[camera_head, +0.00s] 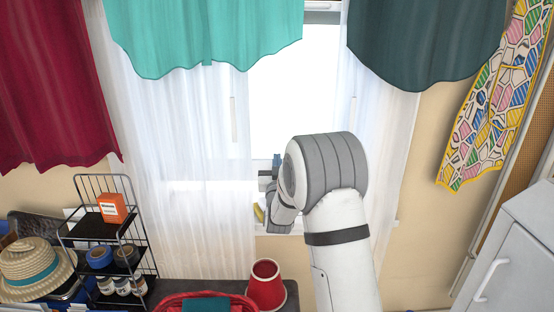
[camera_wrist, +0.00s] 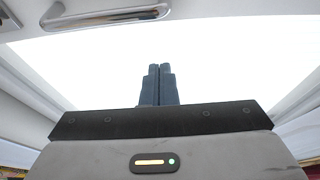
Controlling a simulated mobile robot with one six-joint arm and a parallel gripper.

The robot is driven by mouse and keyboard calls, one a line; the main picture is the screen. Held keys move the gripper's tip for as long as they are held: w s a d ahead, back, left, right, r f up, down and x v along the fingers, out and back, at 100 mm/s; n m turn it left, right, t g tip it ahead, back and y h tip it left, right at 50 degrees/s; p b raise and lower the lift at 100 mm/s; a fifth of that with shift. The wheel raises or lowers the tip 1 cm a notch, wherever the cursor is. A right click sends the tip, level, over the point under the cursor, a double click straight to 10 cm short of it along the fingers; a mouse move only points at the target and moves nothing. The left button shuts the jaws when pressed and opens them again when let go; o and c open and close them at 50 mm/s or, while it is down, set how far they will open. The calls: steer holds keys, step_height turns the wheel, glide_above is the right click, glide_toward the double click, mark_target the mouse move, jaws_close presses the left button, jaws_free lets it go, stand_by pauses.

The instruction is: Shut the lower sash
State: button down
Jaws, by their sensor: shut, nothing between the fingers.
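The window (camera_head: 290,100) stands bright white between sheer curtains, its lower part largely behind my arm. In the wrist view a white sash rail (camera_wrist: 200,22) with a shiny metal handle (camera_wrist: 108,17) crosses the top left. Below the rail is a bright white area; I cannot tell whether it is glass or an open gap. My gripper (camera_head: 277,160) is at the lower part of the window. Its dark fingers are together and empty in the wrist view (camera_wrist: 159,68), pointing into the bright area, below and right of the handle and apart from it.
A yellow object (camera_head: 258,213) lies on the sill beside my wrist. Sheer curtains (camera_head: 185,150) hang on both sides. Below are a red lampshade-like cone (camera_head: 266,286), a red basket (camera_head: 170,303), a black wire rack (camera_head: 104,220) and a straw hat (camera_head: 32,262). A white cabinet (camera_head: 515,255) stands right.

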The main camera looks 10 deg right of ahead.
steer(key=c, duration=2.2)
jaws_free()
steer(key=v, duration=0.5)
steer(key=shift+s+a+f, duration=0.1)
steer(key=shift+s, duration=0.25)
steer(key=c, duration=2)
jaws_free()
steer(key=shift+s, duration=0.2)
steer(key=shift+c, duration=0.2)
steer(key=o, duration=0.3)
steer(key=shift+d+f+m+y+b, duration=0.3)
steer(key=shift+d+m+y, duration=0.15)
steer(key=shift+m, duration=0.15)
steer(key=shift+o, duration=1.2)
steer(key=d+m+y, duration=0.1)
steer(key=d+f+m+y+b, duration=0.1)
steer(key=m, duration=0.1)
steer(key=d+f+m+y+b, duration=0.1)
steer(key=shift+s+m, duration=0.25)
steer(key=shift+m, duration=0.05)
steer(key=s+d+f+m+g+y+b, duration=0.25)
steer(key=d+m+y, duration=0.2)
steer(key=m, duration=0.25)
steer(key=f+x, duration=0.1)
steer(key=x, duration=0.7)
steer(key=shift+a+r+t+b, duration=0.3)
steer(key=shift+a+r+t, duration=0.05)
steer(key=shift+a, duration=0.1)
